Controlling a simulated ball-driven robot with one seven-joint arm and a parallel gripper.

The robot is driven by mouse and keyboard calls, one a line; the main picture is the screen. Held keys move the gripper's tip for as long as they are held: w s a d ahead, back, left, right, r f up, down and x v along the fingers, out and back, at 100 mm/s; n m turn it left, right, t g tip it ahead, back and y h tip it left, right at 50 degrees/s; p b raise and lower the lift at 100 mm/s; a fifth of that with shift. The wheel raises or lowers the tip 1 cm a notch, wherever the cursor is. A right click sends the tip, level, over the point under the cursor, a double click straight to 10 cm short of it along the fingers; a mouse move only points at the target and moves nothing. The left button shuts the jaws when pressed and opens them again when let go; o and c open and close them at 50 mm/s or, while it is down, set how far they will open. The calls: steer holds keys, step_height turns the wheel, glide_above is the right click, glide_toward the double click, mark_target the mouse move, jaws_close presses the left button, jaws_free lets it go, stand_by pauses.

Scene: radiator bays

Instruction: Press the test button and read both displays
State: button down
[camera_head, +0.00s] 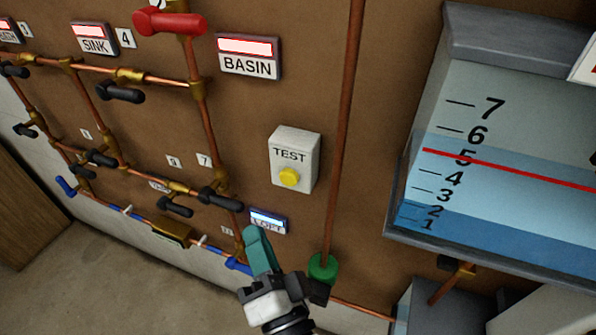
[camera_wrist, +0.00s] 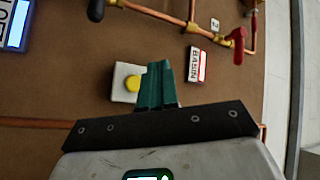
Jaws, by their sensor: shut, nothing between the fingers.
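The white TEST box (camera_head: 295,157) with its round yellow button (camera_head: 289,177) is fixed to the brown wall panel. In the wrist view the yellow button (camera_wrist: 132,84) shows just left of my fingers. My gripper (camera_head: 250,233) is shut and empty, below and left of the box and apart from the button in the head view. The BASIN display (camera_head: 247,47) has a pale, red-edged window with no readable value. The blue LOFT display (camera_head: 268,221) is partly hidden behind my fingers. It also shows at the left edge of the wrist view (camera_wrist: 13,24).
Copper pipes with black-handled valves (camera_head: 120,91) and a red lever (camera_head: 168,22) fill the left of the panel. A vertical pipe (camera_head: 345,120) runs right of the box. A water tank (camera_head: 480,60) with a numbered scale and red line stands out at the right.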

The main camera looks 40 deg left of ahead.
mark_target(289, 177)
steer(key=shift+w, duration=0.1)
steer(key=w+a+b, duration=0.2)
steer(key=w+b, duration=0.4)
steer(key=w, duration=0.2)
steer(key=shift+w, duration=0.2)
steer(key=shift+w, duration=0.15)
stand_by(2.0)
steer(key=shift+w+a+b, duration=0.15)
steer(key=shift+w+b, duration=0.1)
steer(key=shift+b, duration=0.05)
steer(key=shift+w+a, duration=0.1)
steer(key=shift+w, duration=0.4)
stand_by(0.7)
steer(key=shift+s, duration=0.2)
steer(key=shift+s+d+p, duration=0.25)
steer(key=shift+s+p, duration=0.25)
steer(key=shift+s, duration=0.2)
